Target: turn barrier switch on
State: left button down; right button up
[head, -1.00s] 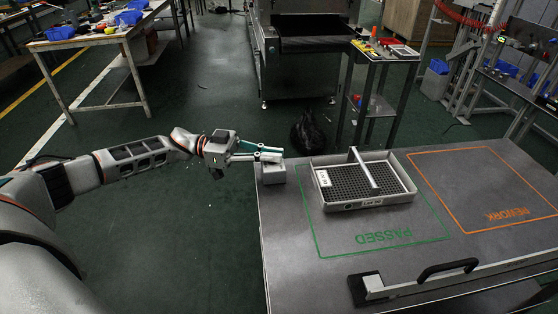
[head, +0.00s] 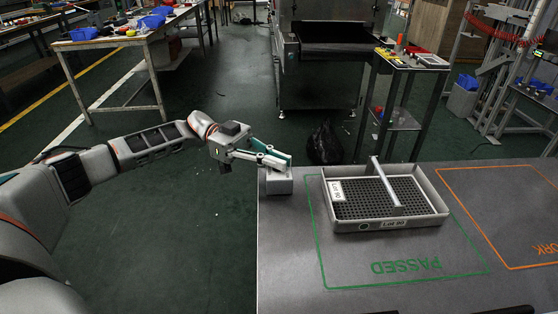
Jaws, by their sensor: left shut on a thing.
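A small grey box (head: 279,184), which looks like the barrier switch, sits at the far left corner of the grey table (head: 290,260). My left gripper (head: 274,161) reaches in from the left, with its fingertips at the top of this box. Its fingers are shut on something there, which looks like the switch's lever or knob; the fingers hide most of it. I cannot tell which way the switch is set. My right gripper is not in view.
A grey tray (head: 394,222) with a mesh floor and a cross bar stands in the green PASSED outline, close to the box. An orange outline (head: 487,255) lies to its right. Behind are a small stand (head: 395,120), a black bag (head: 324,144) and the dryer (head: 325,75).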

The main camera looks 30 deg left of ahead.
pick_arm(q)
jog(key=c, duration=2.2)
grip_release()
jog(key=a, duration=1.2)
jog(key=shift+s, duration=0.15)
